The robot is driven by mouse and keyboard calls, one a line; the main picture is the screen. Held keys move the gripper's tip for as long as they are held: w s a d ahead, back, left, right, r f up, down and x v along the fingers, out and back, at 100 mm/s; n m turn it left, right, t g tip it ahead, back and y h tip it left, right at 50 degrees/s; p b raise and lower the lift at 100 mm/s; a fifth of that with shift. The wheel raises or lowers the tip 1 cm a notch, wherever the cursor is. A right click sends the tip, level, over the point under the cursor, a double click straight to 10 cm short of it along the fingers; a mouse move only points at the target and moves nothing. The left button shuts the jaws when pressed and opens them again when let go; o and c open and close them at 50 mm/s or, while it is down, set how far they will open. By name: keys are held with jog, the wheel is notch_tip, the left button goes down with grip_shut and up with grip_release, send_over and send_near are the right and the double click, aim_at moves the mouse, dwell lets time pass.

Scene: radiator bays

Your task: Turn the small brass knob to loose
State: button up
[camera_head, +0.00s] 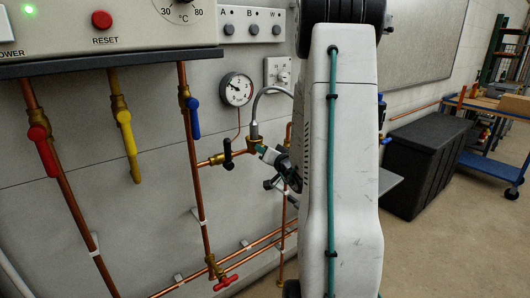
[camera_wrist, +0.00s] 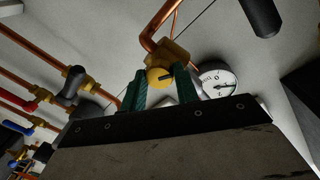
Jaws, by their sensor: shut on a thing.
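The small brass knob (camera_wrist: 157,78) is round, with a dark mark on its face, and sits in front of a brass fitting (camera_wrist: 169,52) on a copper pipe. My gripper (camera_wrist: 159,90) has green fingers, one on each side of the knob, and is shut on it. In the head view my gripper (camera_head: 263,150) reaches the brass fitting (camera_head: 251,151) below a curved grey pipe. My arm and fingers hide the knob there.
A black-handled valve (camera_head: 228,154) is close left of my gripper. A pressure gauge (camera_head: 236,89) is above it. Red (camera_head: 43,150), yellow (camera_head: 129,146) and blue (camera_head: 193,118) levers hang further left. A dark chest (camera_head: 425,165) stands right, with open floor before it.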

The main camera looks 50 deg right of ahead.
jog(key=n, duration=0.4)
jog(key=shift+f+n+t+h, duration=0.2)
jog(key=shift+n+t+h, duration=0.1)
dwell(0.4)
jog(key=o, duration=1)
jog(key=shift+c, duration=0.2)
jog(key=shift+s, duration=0.15)
jog(key=v, duration=0.7)
jog(key=shift+s+a, duration=0.15)
jog(key=shift+s, duration=0.1)
jog(key=shift+r, duration=0.1)
